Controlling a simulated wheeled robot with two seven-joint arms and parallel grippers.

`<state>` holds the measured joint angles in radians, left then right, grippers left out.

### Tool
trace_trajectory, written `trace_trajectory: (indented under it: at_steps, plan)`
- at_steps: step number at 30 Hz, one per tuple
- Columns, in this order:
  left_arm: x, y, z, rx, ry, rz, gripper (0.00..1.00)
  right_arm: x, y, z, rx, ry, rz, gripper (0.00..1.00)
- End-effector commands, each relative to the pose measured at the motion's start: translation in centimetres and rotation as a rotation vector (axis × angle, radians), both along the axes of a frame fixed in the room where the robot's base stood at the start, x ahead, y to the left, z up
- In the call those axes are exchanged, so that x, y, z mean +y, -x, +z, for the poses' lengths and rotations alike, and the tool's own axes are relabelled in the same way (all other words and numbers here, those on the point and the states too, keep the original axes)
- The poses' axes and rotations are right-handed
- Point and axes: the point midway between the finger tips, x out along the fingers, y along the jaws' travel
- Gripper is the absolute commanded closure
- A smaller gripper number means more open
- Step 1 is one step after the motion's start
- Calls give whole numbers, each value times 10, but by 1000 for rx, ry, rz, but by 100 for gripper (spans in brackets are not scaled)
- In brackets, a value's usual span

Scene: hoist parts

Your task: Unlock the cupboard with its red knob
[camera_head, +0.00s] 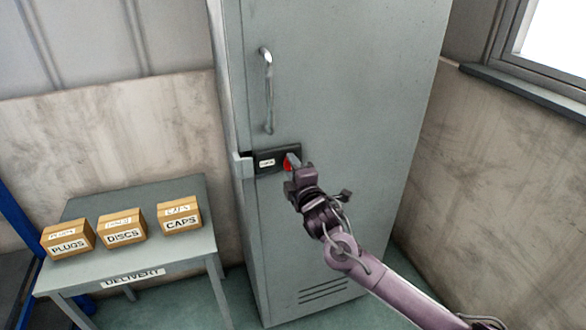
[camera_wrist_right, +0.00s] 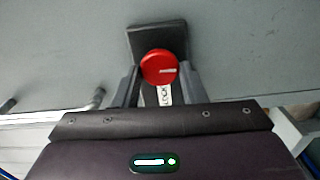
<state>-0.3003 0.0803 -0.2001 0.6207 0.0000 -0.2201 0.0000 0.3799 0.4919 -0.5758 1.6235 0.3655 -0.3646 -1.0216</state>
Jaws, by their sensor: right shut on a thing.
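The grey cupboard (camera_head: 330,90) stands upright in the middle of the head view, its door closed. A dark lock plate (camera_head: 268,161) with a white label sits on the door below the handle. The red knob (camera_head: 289,163) is at the plate's right end, partly hidden by my right gripper (camera_head: 293,165). In the right wrist view the round red knob (camera_wrist_right: 160,67) lies between the two fingers of my right gripper (camera_wrist_right: 158,80), which is shut on it. A white label reading "LOCK" (camera_wrist_right: 165,95) shows below the knob. My left gripper is not in view.
A vertical bar handle (camera_head: 267,90) is above the lock plate. A grey table (camera_head: 150,255) marked "DELIVERY" stands left, bearing boxes labelled plugs (camera_head: 68,239), discs (camera_head: 122,228) and caps (camera_head: 180,217). A window sill (camera_head: 520,88) is at the upper right.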

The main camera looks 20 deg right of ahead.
Motion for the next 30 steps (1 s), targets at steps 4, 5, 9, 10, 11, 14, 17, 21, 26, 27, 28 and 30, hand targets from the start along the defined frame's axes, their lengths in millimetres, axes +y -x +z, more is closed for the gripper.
trace_trajectory:
  at_steps: [4, 5, 9, 10, 11, 14, 17, 21, 26, 27, 28, 30]
  plan:
    - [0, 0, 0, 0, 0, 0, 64, 1, 0, 0, 0, 37, 2, 85]
    - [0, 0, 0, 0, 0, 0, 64, 1, 0, 0, 0, 41, 2, 85]
    - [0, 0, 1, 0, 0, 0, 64, 1, 0, -1, -1, 52, 2, 85]
    - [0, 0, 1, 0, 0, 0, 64, 1, 0, -1, -1, 53, 2, 85]
    - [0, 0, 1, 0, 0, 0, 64, 1, 0, -1, -1, 53, 2, 85]
    - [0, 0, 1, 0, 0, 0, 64, 1, 0, -1, 0, 54, 2, 85]
    - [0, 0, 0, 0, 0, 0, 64, 1, 0, -1, 0, 54, 2, 85]
    - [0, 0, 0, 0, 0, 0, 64, 1, 0, -1, 0, 53, 2, 56]
    - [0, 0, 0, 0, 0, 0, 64, 0, 0, -1, -1, 52, 1, 43]
    - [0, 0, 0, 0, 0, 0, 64, 0, 0, -1, -1, 52, 1, 43]
    - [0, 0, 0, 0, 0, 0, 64, 0, 0, -1, -1, 52, 1, 43]
    - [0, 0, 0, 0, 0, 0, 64, 0, 0, -1, -1, 51, 1, 43]
